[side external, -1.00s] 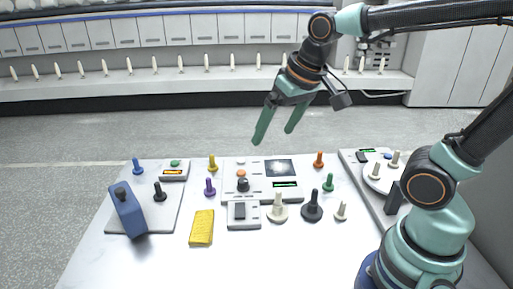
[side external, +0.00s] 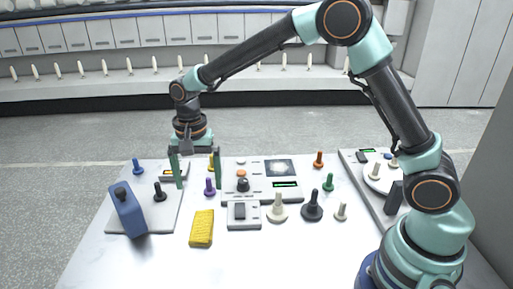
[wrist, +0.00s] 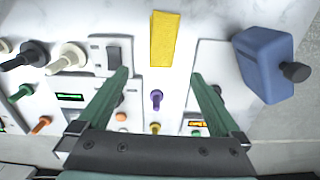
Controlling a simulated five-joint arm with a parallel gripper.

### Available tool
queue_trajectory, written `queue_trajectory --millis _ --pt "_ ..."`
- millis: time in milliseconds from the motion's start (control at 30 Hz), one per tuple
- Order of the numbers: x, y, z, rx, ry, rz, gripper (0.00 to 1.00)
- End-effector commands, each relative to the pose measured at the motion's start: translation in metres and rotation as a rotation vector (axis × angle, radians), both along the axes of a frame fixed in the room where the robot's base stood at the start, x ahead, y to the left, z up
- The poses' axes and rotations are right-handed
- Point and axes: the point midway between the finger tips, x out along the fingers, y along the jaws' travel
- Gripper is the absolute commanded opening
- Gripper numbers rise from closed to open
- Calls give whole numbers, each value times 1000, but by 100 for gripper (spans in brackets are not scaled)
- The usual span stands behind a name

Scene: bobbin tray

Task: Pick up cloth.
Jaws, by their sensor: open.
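The cloth is a yellow folded rectangle (side external: 202,228) lying flat on the white table, left of the grey switch box in the side view. It also shows at the top middle of the wrist view (wrist: 164,39). My gripper (side external: 198,184) is open and points down above the back of the table, behind the cloth and apart from it. In the wrist view the two green fingers (wrist: 160,78) are spread with nothing held between them. The purple bobbin (wrist: 156,98) shows between the fingers there.
A control panel (side external: 230,166) lies behind. The table in front of the cloth is clear.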

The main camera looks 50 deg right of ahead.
Motion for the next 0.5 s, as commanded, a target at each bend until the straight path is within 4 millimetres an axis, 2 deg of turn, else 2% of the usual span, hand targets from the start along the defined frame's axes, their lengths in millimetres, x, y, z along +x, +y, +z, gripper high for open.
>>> queue_trajectory --millis 300,500 --pt "-1 0 -50 -2 6 -1 100" --pt "0 0 -67 -1 2 -1 100"
